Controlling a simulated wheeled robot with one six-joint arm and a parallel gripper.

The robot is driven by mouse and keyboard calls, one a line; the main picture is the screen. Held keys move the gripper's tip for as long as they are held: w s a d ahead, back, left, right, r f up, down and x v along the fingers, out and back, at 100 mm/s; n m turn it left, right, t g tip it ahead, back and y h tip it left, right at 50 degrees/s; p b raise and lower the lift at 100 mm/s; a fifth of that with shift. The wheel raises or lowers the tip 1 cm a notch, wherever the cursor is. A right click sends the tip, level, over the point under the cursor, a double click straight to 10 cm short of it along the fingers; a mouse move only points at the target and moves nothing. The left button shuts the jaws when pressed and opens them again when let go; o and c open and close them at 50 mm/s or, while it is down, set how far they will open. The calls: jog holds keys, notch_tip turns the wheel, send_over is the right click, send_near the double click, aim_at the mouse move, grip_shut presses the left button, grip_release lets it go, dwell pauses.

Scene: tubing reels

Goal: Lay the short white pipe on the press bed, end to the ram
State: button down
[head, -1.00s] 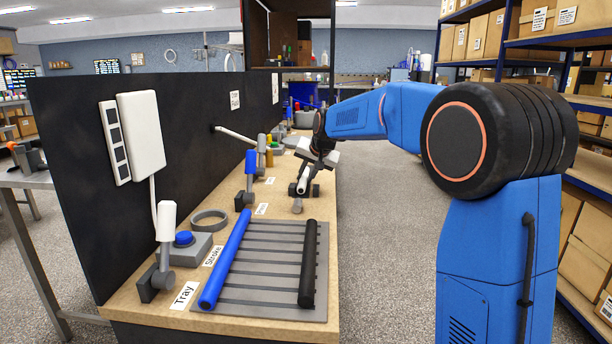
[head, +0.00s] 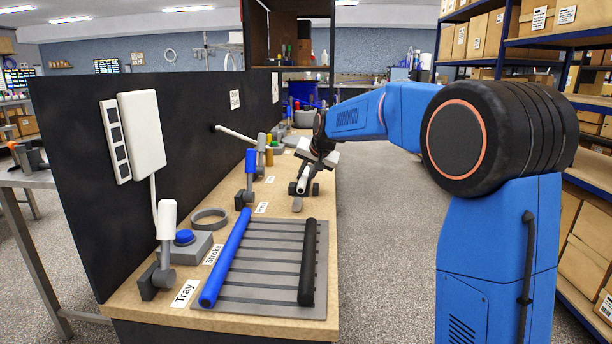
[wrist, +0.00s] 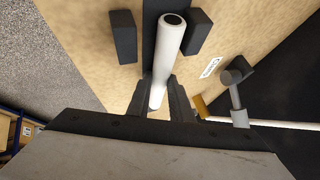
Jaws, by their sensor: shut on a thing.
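The short white pipe (wrist: 168,50) is between the fingers of my gripper (wrist: 162,98) in the wrist view. Its open end points away from the gripper, between two dark blocks (wrist: 123,36) (wrist: 197,33), over a dark strip (wrist: 150,25) on the bench. I cannot tell whether the pipe touches the strip, or which part is the ram. In the head view my gripper (head: 318,158) is over the bench, and the white pipe end (head: 302,185) shows below it by the dark blocks. The gripper hides most of the pipe there.
A grey ribbed tray (head: 265,293) holds a blue pipe (head: 226,258) and a black pipe (head: 307,262). Levers with white (head: 167,220) and blue (head: 250,161) handles stand along the left side, near a dark panel (head: 80,160). A white rod (head: 237,134) sticks out from the panel.

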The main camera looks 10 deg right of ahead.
jog(key=shift+s+f, duration=0.1)
jog(key=shift+f, duration=0.8)
jog(key=c, duration=1.6)
grip_release()
jog(key=shift+o, duration=0.2)
jog(key=shift+s+r, duration=0.1)
jog(key=shift+r, duration=0.05)
jog(key=shift+o, duration=0.2)
jog(key=w+v, duration=0.1)
jog(key=v, duration=1.6)
jog(key=shift+r, duration=0.55)
jog(key=s+d+f+n+g, duration=0.1)
jog(key=s+f, duration=0.7)
jog(key=s, duration=0.7)
jog(key=s+d+f+n+g+h, duration=0.1)
jog(key=s+f+n, duration=0.1)
jog(key=s+f, duration=0.7)
jog(key=s+d+f+n+g, duration=0.1)
jog(key=s+f, duration=0.7)
jog(key=s, duration=1.2)
jog(key=shift+s+d+f+n+h, duration=0.25)
jog(key=shift+s+d+n+h, duration=0.15)
jog(key=shift+d+n, duration=0.15)
